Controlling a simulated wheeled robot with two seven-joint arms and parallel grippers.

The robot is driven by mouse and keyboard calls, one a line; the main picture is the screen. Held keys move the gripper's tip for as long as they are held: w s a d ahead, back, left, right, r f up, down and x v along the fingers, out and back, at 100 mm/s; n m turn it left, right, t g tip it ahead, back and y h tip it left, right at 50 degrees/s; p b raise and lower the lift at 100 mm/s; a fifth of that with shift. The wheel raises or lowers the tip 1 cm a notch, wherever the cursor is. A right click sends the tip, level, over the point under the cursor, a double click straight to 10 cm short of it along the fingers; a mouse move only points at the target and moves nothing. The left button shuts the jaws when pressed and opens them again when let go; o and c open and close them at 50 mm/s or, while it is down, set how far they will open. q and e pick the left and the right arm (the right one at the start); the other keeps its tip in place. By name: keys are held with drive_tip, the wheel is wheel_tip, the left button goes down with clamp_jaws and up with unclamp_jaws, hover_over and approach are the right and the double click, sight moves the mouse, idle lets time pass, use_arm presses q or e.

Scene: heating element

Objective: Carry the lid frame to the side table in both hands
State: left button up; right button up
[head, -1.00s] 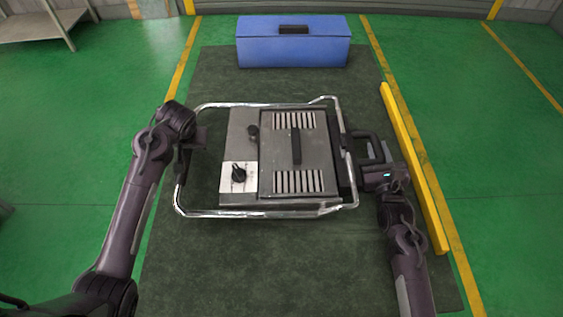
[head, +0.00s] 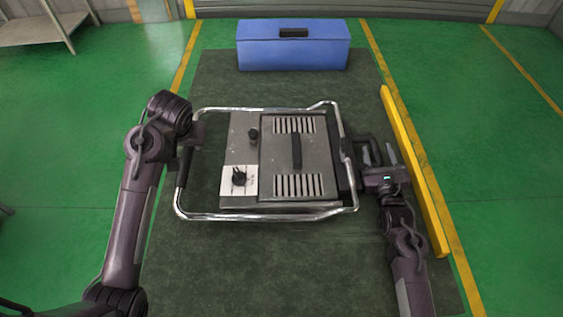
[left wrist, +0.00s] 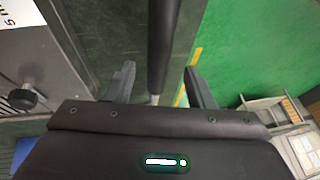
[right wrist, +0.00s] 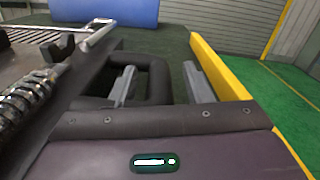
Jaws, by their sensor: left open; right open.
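The lid frame (head: 270,214) is a bright tubular metal loop with dark side grips, around a grey heating unit (head: 310,155) with vents, a knob and a central handle. My left gripper (head: 191,142) is at the frame's left side. In the left wrist view its open fingers stand either side of a dark grip bar (left wrist: 160,50). My right gripper (head: 379,154) is open at the right side. In the right wrist view, a bar of a dark loop handle (right wrist: 158,75) lies between its fingers. The side table may be the grey table (head: 30,32) at the upper left.
A blue box (head: 293,55) stands on the dark mat (head: 270,265) behind the unit. A yellow bar (head: 415,170) lies close to the right of my right gripper. Shelving (left wrist: 275,110) shows in the left wrist view.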

use_arm(q)
drive_tip(key=shift+s+d+r, duration=0.1)
drive_tip(key=shift+s+r, duration=0.15)
drive_tip(key=shift+r, duration=0.35)
use_arm(e)
drive_tip(key=shift+s+a+f, duration=0.1)
drive_tip(key=shift+s+f, duration=0.2)
drive_tip(key=shift+f, duration=0.55)
use_arm(q)
drive_tip(key=shift+r, duration=0.1)
use_arm(e)
drive_tip(key=shift+s, duration=0.15)
drive_tip(key=s, duration=0.7)
drive_tip(key=shift+s+d+r, duration=0.15)
drive_tip(key=shift+d+r, duration=0.2)
drive_tip(key=shift+r, duration=0.05)
use_arm(q)
drive_tip(key=shift+r, duration=0.1)
use_arm(e)
drive_tip(key=shift+r, duration=0.15)
